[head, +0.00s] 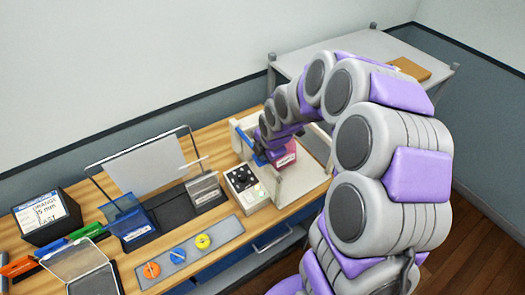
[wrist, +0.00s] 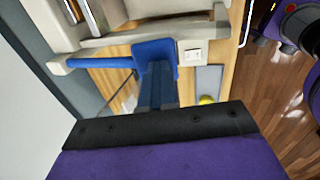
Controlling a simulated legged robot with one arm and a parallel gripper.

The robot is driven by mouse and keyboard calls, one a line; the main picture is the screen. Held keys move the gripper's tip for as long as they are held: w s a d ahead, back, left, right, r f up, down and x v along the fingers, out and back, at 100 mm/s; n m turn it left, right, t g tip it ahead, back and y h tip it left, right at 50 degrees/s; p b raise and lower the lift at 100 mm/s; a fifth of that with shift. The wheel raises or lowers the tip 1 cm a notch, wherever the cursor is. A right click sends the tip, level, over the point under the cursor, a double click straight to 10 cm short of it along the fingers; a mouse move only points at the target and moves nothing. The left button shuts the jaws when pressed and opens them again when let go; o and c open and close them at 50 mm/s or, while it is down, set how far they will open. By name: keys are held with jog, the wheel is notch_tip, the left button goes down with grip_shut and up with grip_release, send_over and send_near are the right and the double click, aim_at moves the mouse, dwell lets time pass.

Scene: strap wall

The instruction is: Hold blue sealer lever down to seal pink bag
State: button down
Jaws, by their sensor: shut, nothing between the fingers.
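The cream sealer (head: 290,185) stands on the bench, and the pink bag (head: 285,157) shows inside its frame. The blue sealer lever (head: 262,160) shows beside my gripper in the head view. In the wrist view the blue lever (wrist: 100,62) is a bar ending in a wide blue pad. My gripper (wrist: 158,72) is shut, with nothing between its fingers, and its tips overlap the pad. They look in contact, but I cannot tell how hard they press. The pink bag is not visible in the wrist view, and my arm hides part of the sealer in the head view.
A control box with dark knobs (head: 240,180) stands left of the sealer. A grey strip with orange, blue and yellow discs (head: 203,242) lies in front. A clear-lidded stand (head: 145,170), a dark label box (head: 45,215) and coloured clips are further left. A grey side table (head: 345,52) stands behind.

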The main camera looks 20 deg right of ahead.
aim_at(265, 162)
jog(key=shift+s+d+f+t, duration=0.1)
jog(key=shift+s+f+t, duration=0.15)
jog(key=shift+f, duration=0.4)
jog(key=shift+f+b, duration=0.45)
jog(key=shift+f, duration=0.4)
jog(key=shift+s+f, duration=0.3)
jog(key=shift+s, duration=0.05)
